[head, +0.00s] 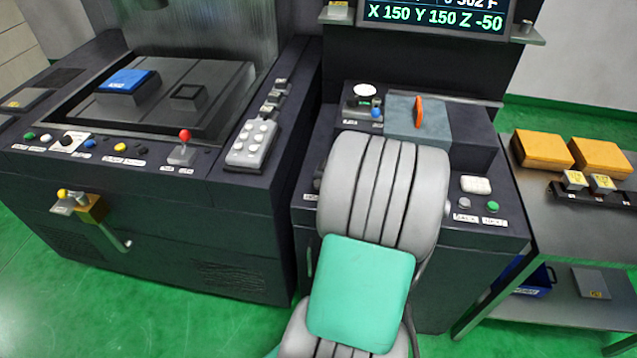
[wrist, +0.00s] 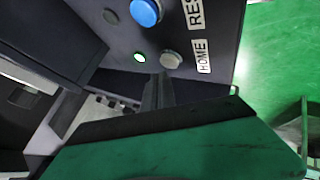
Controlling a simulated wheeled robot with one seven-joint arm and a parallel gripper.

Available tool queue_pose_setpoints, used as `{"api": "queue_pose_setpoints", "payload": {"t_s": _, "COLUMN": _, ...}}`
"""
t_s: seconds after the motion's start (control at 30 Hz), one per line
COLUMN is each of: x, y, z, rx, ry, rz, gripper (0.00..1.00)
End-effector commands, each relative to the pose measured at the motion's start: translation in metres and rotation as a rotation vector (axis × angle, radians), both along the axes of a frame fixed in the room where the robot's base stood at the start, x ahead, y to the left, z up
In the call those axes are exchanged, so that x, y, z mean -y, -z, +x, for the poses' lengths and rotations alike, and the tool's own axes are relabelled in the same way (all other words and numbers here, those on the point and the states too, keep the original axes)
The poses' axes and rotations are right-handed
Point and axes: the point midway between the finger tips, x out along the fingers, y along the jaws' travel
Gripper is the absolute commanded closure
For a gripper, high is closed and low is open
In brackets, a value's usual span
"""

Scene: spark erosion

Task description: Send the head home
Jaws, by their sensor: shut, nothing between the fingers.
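In the wrist view a pale grey round button (wrist: 171,60) sits beside a label (wrist: 203,56) reading HOME. A small green-lit lamp (wrist: 139,57) is just left of it. My gripper (wrist: 158,80) is shut and empty, with its dark fingertips close below the button and lamp; I cannot tell whether they touch the panel. In the head view my arm covers the middle of the right console (head: 470,260), and the gripper and HOME button are hidden. The display (head: 435,17) above reads X 150 Y 150 Z -50.
A blue button (wrist: 145,12) beside a partly cut-off RES label is near the HOME button. The machine tank (head: 215,95) with a blue block (head: 128,80) stands left. A steel table (head: 590,210) with orange blocks (head: 542,150) stands right. Green floor is open at lower left.

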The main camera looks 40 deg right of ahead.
Motion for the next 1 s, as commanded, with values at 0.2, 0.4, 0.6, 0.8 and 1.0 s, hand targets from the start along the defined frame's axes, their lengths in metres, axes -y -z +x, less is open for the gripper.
{"api": "queue_pose_setpoints", "payload": {"t_s": 0.2, "x": -0.0002, "y": 0.0092, "z": 0.0009, "rx": 0.0, "ry": 0.0, "rz": 0.0, "gripper": 1.0}}
{"api": "queue_pose_setpoints", "payload": {"t_s": 0.4, "x": -0.0002, "y": 0.0079, "z": 0.0011, "rx": 0.0, "ry": 0.0, "rz": 0.0, "gripper": 1.0}}
{"api": "queue_pose_setpoints", "payload": {"t_s": 0.6, "x": -0.0002, "y": 0.0082, "z": 0.001, "rx": 0.0, "ry": 0.0, "rz": 0.0, "gripper": 1.0}}
{"api": "queue_pose_setpoints", "payload": {"t_s": 0.8, "x": -0.0002, "y": 0.0103, "z": 0.001, "rx": 0.0, "ry": 0.0, "rz": 0.0, "gripper": 1.0}}
{"api": "queue_pose_setpoints", "payload": {"t_s": 1.0, "x": -0.0002, "y": 0.0122, "z": 0.001, "rx": 0.0, "ry": 0.0, "rz": 0.0, "gripper": 1.0}}
